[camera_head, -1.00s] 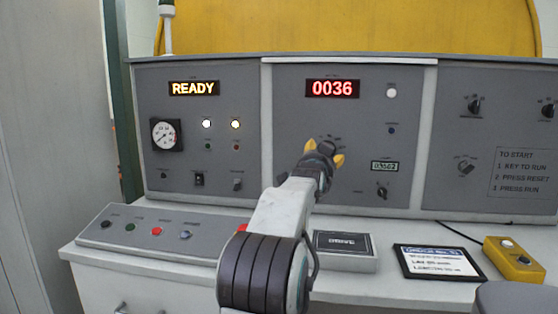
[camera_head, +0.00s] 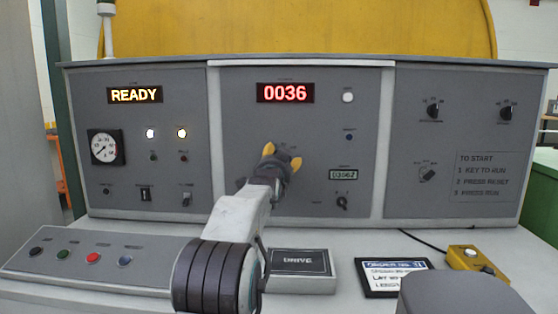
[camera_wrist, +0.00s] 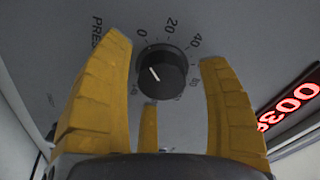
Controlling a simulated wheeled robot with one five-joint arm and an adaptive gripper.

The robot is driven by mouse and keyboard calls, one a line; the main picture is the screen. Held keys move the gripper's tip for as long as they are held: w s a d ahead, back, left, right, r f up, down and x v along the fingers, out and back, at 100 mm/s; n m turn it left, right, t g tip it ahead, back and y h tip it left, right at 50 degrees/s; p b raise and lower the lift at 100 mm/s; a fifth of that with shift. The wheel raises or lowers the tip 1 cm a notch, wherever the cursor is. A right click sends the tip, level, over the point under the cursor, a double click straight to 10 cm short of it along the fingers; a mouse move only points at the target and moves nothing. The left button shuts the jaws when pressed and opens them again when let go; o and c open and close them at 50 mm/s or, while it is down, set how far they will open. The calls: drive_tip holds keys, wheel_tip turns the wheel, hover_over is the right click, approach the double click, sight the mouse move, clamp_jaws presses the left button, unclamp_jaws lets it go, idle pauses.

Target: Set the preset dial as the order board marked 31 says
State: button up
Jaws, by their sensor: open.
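The preset dial (camera_wrist: 161,72) is a round black knob with a white pointer line on the grey panel, in the wrist view. Marks 0, 20, 40 and more run round it; the pointer slants toward the upper left, near the 0 side. My gripper (camera_head: 282,157) is open, its yellow fingers (camera_wrist: 165,90) on both sides of the dial, apart from it in the picture; contact cannot be told. In the head view the gripper hides most of the dial. The order board (camera_head: 397,276) is a black-framed white card on the desk, its heading partly blurred and its lines too small to read surely.
A red display (camera_head: 285,92) reads 0036 and an amber one (camera_head: 135,95) reads READY. A box marked DRIVE (camera_head: 303,265), a yellow button box (camera_head: 478,259) and a sloping button panel (camera_head: 95,257) stand on the desk. More knobs sit on the right panel.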

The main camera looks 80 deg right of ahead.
drive_tip(key=shift+a, duration=0.1)
drive_tip(key=c, duration=1.2)
